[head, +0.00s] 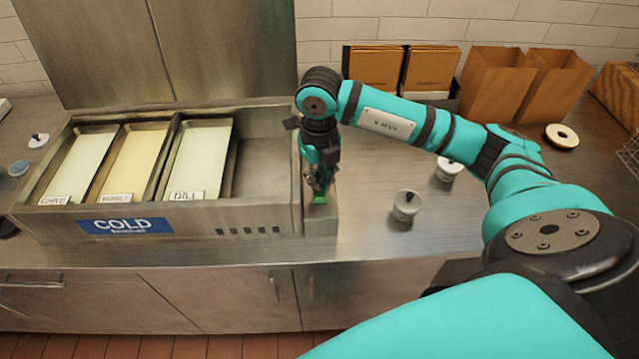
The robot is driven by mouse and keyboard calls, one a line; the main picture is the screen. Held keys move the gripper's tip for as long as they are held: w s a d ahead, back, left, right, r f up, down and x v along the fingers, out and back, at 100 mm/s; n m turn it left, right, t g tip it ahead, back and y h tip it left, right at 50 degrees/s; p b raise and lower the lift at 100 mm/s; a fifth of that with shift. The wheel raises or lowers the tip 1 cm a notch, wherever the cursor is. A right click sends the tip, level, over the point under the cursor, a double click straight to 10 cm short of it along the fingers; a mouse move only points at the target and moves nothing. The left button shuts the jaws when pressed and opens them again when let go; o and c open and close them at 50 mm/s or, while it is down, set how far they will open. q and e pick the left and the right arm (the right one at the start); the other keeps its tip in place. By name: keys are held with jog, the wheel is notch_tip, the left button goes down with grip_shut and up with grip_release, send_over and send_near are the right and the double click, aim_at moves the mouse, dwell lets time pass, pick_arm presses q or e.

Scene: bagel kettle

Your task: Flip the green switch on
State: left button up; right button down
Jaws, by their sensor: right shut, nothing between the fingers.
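The green switch (320,198) sits on top of a small grey box (321,222) at the right end of the cold unit (190,219). Only a small part of the green switch shows below my fingers. My right gripper (319,188) points down and is shut, with nothing held. Its fingertips are right at the green switch; I cannot tell whether they touch it or which way the switch is set. My left gripper is not in view.
The counter's front right is clear apart from my arm.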

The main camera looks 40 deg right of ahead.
jog(key=shift+f+b, duration=0.35)
jog(key=shift+f, duration=0.05)
jog(key=shift+r+p, duration=2.2)
jog(key=shift+r, duration=1.35)
jog(key=shift+s+f, duration=0.1)
